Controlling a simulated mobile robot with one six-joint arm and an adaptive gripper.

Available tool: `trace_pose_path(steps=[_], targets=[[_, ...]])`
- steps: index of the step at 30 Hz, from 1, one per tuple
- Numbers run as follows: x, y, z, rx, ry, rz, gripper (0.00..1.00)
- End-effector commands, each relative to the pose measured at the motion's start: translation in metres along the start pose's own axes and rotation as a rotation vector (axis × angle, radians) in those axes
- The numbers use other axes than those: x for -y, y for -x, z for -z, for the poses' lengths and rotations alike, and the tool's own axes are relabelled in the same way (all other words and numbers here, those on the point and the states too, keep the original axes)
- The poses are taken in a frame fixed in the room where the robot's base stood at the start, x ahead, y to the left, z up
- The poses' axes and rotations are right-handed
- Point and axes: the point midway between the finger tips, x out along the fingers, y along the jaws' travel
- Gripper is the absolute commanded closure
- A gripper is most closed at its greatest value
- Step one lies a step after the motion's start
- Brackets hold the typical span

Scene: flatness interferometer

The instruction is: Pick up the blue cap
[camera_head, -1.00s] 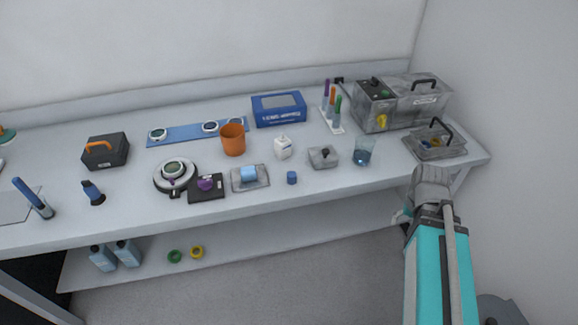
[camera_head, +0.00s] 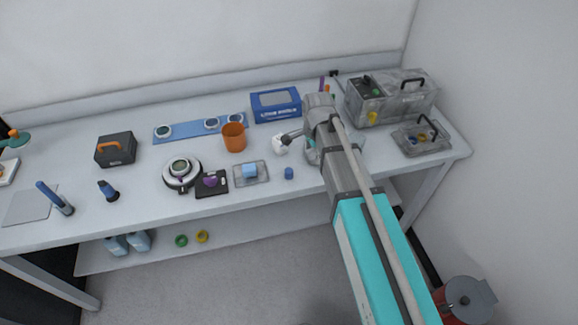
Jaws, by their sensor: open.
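The blue cap (camera_head: 289,173) is a small blue cylinder near the front edge of the bench (camera_head: 240,203), just right of a grey tray (camera_head: 262,180) with a light blue block (camera_head: 250,170). Nothing touches the cap. My gripper (camera_head: 287,138) is above the bench, beyond the cap and beside the white bottle (camera_head: 279,147). It is small and partly hidden by my arm in this view, and it is open. I see nothing between its fingers.
My arm hides the glass beaker and part of the marker stand. An orange cup (camera_head: 234,137) and blue box (camera_head: 276,105) stand behind the cap. A black plate with a purple knob (camera_head: 211,182) lies left. A red bin (camera_head: 466,302) stands on the floor at right.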

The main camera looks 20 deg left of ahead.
Motion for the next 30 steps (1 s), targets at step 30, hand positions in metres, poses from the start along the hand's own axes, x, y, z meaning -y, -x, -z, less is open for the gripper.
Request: trace_pose_path(steps=[30], targets=[[0.045, 0.015, -0.058, 0.000, -0.180, 0.000, 0.17]])
